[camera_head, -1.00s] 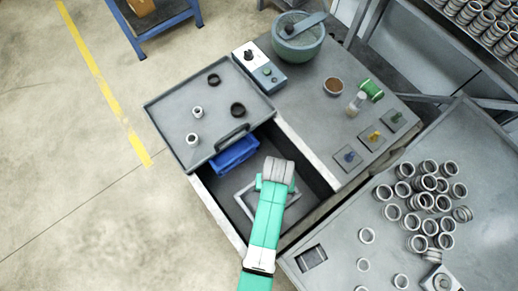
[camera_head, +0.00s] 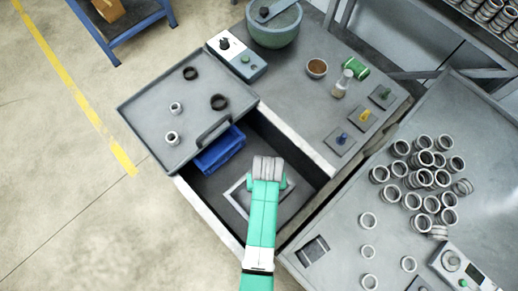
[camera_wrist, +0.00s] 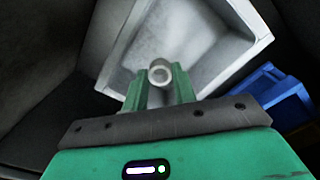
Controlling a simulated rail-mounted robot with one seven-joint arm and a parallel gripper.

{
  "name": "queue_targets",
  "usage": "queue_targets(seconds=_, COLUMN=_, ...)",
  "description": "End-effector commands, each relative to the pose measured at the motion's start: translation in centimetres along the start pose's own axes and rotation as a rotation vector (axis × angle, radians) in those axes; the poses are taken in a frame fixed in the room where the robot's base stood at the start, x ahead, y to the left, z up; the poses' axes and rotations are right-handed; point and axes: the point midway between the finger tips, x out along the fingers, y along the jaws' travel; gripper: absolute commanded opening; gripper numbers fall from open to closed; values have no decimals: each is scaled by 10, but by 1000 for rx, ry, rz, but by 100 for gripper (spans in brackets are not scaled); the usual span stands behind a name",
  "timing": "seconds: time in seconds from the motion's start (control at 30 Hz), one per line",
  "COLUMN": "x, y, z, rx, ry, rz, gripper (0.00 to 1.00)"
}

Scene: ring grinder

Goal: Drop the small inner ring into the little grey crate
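The little grey crate (camera_head: 232,196) lies inside the open drawer, partly hidden by my arm. In the wrist view the pale inside of the crate (camera_wrist: 205,50) spreads beyond my fingertips. My gripper (camera_wrist: 160,78) points down over the crate, its two green fingers closed on a small silver ring (camera_wrist: 160,73). The ring shows end-on between the fingertips, with the crate's floor behind it. In the head view my wrist (camera_head: 267,170) is over the drawer and hides the fingers and ring.
A blue crate (camera_head: 220,150) sits beside the grey one in the drawer (camera_head: 308,163). A grey tray (camera_head: 150,108) with two dark rings and two small silver rings overhangs the drawer's left end. Drawer walls surround the crates. Several rings stand on the right table (camera_head: 490,180).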

Motion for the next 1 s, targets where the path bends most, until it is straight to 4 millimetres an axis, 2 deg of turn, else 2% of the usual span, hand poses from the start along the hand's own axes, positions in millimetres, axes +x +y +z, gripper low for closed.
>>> queue_targets(seconds=0.03, x=0, y=0, z=0, rx=0, ry=0, rz=0, gripper=37)
queue_targets(seconds=0.1, x=0, y=0, z=0, rx=0, ry=0, rz=0, gripper=51)
queue_targets(seconds=0.37, x=-1, y=0, z=0, rx=0, ry=0, rz=0, gripper=51)
queue_targets(seconds=0.47, x=-12, y=0, z=0, rx=0, ry=1, rz=0, gripper=51)
queue_targets(seconds=0.73, x=-65, y=0, z=-1, rx=0, ry=3, rz=0, gripper=51)
queue_targets(seconds=0.83, x=-75, y=0, z=0, rx=0, ry=2, rz=0, gripper=51)
queue_targets(seconds=1.0, x=-79, y=0, z=0, rx=0, ry=-1, rz=0, gripper=51)
